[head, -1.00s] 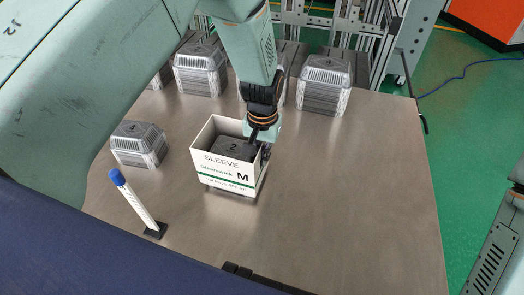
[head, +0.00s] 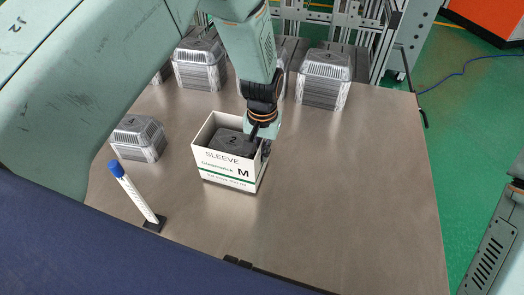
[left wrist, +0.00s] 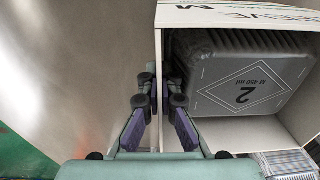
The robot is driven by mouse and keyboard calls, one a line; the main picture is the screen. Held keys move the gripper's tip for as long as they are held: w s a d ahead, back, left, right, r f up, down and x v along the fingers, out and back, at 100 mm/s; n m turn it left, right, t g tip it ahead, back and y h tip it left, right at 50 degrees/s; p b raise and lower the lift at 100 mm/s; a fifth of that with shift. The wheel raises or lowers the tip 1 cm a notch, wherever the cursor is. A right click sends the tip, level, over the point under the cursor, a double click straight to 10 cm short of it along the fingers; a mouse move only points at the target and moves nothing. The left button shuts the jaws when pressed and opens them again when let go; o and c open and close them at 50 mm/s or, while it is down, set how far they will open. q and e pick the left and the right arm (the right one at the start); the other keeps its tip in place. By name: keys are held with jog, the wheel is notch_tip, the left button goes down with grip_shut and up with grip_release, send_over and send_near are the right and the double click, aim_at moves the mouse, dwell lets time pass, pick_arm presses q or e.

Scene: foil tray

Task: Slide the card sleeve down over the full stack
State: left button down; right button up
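The white card sleeve (head: 226,173) with a green stripe and an "M" stands upright around a dark-lidded stack (head: 236,141) marked "2". The stack's top sits a little below the sleeve's open upper rim. The sleeve's lower edge appears at the table surface, and no foil shows beneath it. My left gripper (head: 261,146) is at the sleeve's right wall. In the left wrist view its fingers (left wrist: 158,98) close on either side of the sleeve wall (left wrist: 158,60), with the stack lid (left wrist: 240,85) inside. My right gripper is in neither view.
A foil tray stack marked "4" (head: 138,138) stands left of the sleeve. More foil stacks (head: 199,66) (head: 323,79) stand along the back. A white post with a blue cap (head: 133,190) on a black base stands at front left. The table's right side (head: 370,190) is clear.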

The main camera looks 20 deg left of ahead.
pick_arm(q)
jog(key=c, duration=1.4)
grip_release()
jog(key=shift+s+f, duration=0.4)
jog(key=shift+f, duration=0.1)
jog(key=shift+c, duration=0.2)
jog(key=shift+w+f, duration=0.1)
notch_tip(320, 180, up, 13)
jog(key=shift+w+d, duration=0.15)
jog(key=shift+f, duration=0.1)
